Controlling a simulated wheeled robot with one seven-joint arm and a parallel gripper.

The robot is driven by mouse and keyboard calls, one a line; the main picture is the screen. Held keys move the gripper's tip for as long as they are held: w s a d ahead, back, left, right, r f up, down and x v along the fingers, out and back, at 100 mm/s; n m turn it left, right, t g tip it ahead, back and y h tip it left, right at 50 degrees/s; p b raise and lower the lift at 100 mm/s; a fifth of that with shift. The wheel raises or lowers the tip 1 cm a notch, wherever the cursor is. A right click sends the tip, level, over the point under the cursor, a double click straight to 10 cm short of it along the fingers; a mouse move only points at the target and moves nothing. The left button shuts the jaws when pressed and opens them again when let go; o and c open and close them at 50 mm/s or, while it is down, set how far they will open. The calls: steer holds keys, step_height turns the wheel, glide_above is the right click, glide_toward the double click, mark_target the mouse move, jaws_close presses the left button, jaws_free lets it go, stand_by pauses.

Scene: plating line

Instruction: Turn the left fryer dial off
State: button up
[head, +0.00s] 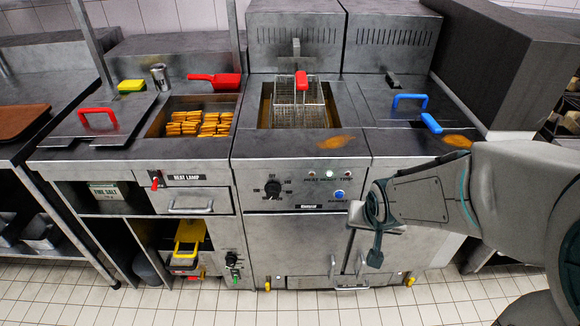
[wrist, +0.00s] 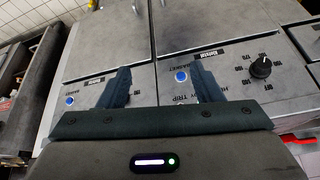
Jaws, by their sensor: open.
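The left fryer dial (head: 272,187) is a round black knob with marks around it, on the grey front panel below the basket. It also shows in the wrist view (wrist: 261,67), to the right of the fingers, clear of them. The setting of its pointer is too small to read surely. My gripper (head: 374,222) is in front of the fryers, to the right of the dial and of the blue button (head: 339,194). Its two dark fingers (wrist: 165,78) are apart with nothing between them. My gripper and arm hide the right fryer's panel in the head view.
A wire basket (head: 300,101) with a red handle sits in the left fryer well. Fries (head: 200,123) lie under the heat lamp section at left. A blue-handled lid (head: 410,110) covers the right fryer. The space in front of the dial is clear.

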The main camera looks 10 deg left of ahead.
steer(key=w+a+f+m+y+b, duration=0.1)
steer(key=a+f+y+b, duration=0.7)
steer(key=a+f, duration=1.15)
steer(key=s+a+m+y+b, duration=0.3)
steer(key=a+y, duration=0.2)
steer(key=a, duration=0.4)
steer(key=m+t+h+b, duration=0.8)
steer(key=m+t, duration=0.9)
steer(key=m, duration=1.3)
glide_toward(273, 197)
steer(key=shift+h, duration=0.3)
steer(key=x, duration=0.9)
steer(key=shift+w+a+r+p, duration=0.1)
steer(key=shift+w+a+p, duration=0.05)
steer(key=shift+p, duration=0.25)
